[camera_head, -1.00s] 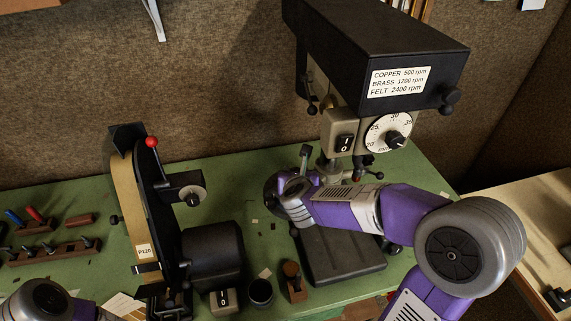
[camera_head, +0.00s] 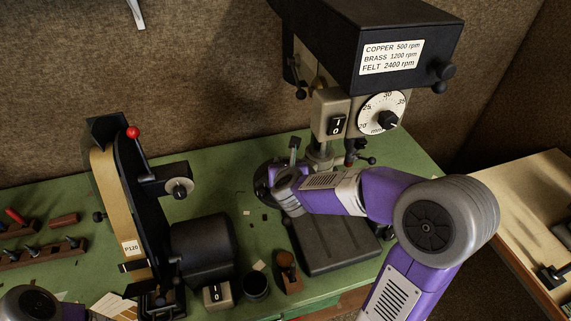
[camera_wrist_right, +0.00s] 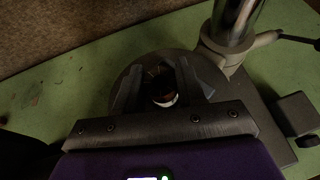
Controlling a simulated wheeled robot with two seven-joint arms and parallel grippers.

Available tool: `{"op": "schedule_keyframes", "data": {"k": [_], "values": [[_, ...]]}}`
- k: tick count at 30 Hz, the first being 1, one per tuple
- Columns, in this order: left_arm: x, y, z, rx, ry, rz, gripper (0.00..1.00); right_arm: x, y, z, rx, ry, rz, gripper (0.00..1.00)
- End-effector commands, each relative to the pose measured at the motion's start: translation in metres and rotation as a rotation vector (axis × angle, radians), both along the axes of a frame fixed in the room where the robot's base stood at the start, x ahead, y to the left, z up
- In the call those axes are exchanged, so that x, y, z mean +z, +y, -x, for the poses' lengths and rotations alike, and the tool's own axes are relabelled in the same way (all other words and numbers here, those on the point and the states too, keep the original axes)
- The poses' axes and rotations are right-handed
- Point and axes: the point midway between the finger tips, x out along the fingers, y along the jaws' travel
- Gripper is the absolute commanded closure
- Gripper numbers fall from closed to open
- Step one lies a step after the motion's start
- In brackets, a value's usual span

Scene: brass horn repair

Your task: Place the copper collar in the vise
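A small dark, reddish ring, apparently the copper collar (camera_wrist_right: 162,89), sits between the fingers of my right gripper (camera_wrist_right: 161,86) in the right wrist view. It fills the gap between them, with a bright rim at its lower edge. The gripper is over the round dark table (camera_wrist_right: 118,90) of the drill press. In the head view my right wrist hides the fingertips and the collar. I cannot make out the vise jaws in either view. My left gripper is out of view; only part of my left arm shows at lower left.
The drill press head (camera_head: 385,50) overhangs my right arm, with its column (camera_head: 320,152) just behind the wrist. A belt sander (camera_head: 130,215) stands to the left. Tool racks (camera_head: 40,252) lie at far left.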

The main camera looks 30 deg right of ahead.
Motion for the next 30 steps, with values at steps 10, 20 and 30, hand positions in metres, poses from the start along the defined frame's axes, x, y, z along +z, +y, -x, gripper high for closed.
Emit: {"op": "schedule_keyframes", "data": {"k": [10,20,30], "values": [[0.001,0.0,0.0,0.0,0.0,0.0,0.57,0.0,0.0,0.0,0.0,0.001,0.0,0.35],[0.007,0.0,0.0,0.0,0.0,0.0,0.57,0.014,0.007,0.013,0.002,-0.003,-0.001,0.35],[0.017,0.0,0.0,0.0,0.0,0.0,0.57,0.048,0.033,0.071,0.001,-0.003,-0.001,0.35]]}}
